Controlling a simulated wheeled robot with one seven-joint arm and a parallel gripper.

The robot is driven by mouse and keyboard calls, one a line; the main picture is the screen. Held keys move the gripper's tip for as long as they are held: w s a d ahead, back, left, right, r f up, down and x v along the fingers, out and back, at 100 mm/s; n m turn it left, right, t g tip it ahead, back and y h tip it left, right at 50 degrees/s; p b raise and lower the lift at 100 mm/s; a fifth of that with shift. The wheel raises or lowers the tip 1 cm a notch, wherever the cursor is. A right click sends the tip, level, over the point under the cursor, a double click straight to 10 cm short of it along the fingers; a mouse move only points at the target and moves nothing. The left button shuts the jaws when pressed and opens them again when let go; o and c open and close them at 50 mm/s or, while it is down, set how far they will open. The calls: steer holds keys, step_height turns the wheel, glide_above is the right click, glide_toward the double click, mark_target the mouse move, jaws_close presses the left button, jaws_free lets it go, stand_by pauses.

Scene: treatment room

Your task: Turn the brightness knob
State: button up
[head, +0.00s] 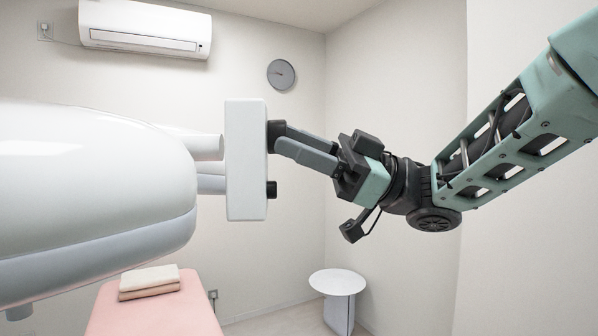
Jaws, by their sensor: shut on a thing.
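A white upright control panel (245,160) is fixed by short arms to a large white rounded lamp housing (90,180) at the left of the head view. Two dark knobs stick out of the panel's right side. The upper knob (273,134) is at my gripper's fingertips. The lower knob (271,189) is free. No marking shows which one is for brightness. My gripper (280,138) reaches in from the right and is shut on the upper knob. The fingers partly hide this knob, and its turn angle cannot be made out.
Below is a pink treatment bed (150,308) with folded towels (149,281). A small round white table (337,283) stands in the back corner. An air conditioner (145,27) and a clock (281,75) hang on the walls. The space below my gripper is clear.

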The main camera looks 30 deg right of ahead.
steer(key=shift+w+d+r+n+g+h+b, duration=0.15)
steer(key=shift+n+g+b, duration=0.75)
steer(key=shift+n+b, duration=1.5)
steer(key=shift+a+f+n+g+h+b, duration=0.15)
steer(key=shift+n+g+b, duration=0.75)
steer(key=shift+n+b, duration=1.5)
steer(key=shift+w+d+r+n+g+h+b, duration=0.15)
steer(key=shift+n+g+b, duration=1.05)
steer(key=shift+b, duration=2.1)
steer(key=shift+n+t, duration=0.3)
steer(key=shift+n, duration=0.1)
steer(key=o, duration=1)
steer(key=shift+d, duration=0.1)
steer(key=b+v, duration=0.3)
steer(key=v, duration=0.7)
steer(key=shift+b, duration=0.4)
